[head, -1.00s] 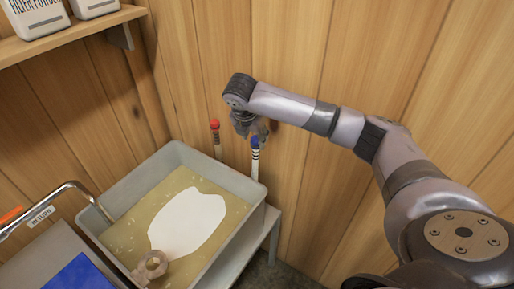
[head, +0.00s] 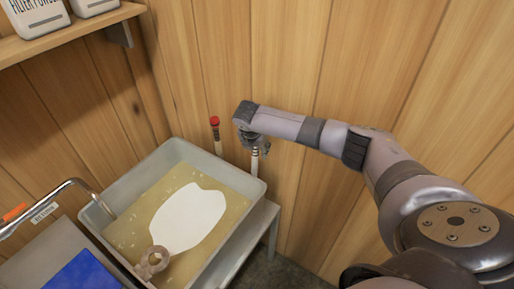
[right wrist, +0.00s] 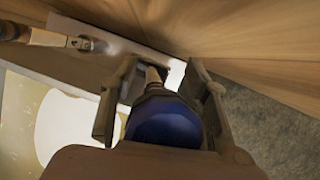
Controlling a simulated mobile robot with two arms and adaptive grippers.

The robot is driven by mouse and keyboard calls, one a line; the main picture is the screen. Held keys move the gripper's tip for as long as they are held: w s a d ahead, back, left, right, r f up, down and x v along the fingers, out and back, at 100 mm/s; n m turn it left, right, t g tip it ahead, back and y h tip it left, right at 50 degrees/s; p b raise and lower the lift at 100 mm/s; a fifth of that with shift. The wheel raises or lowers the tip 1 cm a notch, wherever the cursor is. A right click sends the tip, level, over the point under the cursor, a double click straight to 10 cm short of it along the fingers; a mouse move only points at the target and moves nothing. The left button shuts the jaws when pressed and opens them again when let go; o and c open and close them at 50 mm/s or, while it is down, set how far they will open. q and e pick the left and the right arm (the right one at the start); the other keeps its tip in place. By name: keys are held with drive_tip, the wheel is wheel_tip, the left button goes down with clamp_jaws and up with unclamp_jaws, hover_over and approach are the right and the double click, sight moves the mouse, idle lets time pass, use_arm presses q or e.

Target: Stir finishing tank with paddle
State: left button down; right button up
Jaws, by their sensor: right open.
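The finishing tank (head: 236,220) is a grey open tub with yellowish liquid and a large white patch (head: 190,217) on its surface. A red-topped rod (head: 216,134) and a pale banded rod (head: 254,163) stand upright behind its far right corner. Which is the paddle I cannot tell. My right gripper (head: 253,144) is over the banded rod's top and hides it in the head view. In the right wrist view, the rod's blue knob (right wrist: 165,125) lies between the open fingers (right wrist: 161,78). Contact is unclear. My left gripper is not in view.
A tan ring-shaped piece (head: 152,262) sits at the tank's front. A bent metal pipe (head: 70,187) reaches the tank's left side. A wooden shelf (head: 70,40) with white containers is at upper left. Plank walls stand close behind the rods.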

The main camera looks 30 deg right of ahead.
drive_tip(key=shift+c, duration=0.4)
clamp_jaws()
drive_tip(key=shift+r, duration=0.1)
wheel_tip(320, 180, up, 9)
drive_tip(key=p, duration=0.9)
drive_tip(key=shift+r, duration=0.1)
drive_tip(key=shift+r+p, duration=0.35)
drive_tip(key=shift+r, duration=0.5)
wheel_tip(320, 180, up, 8)
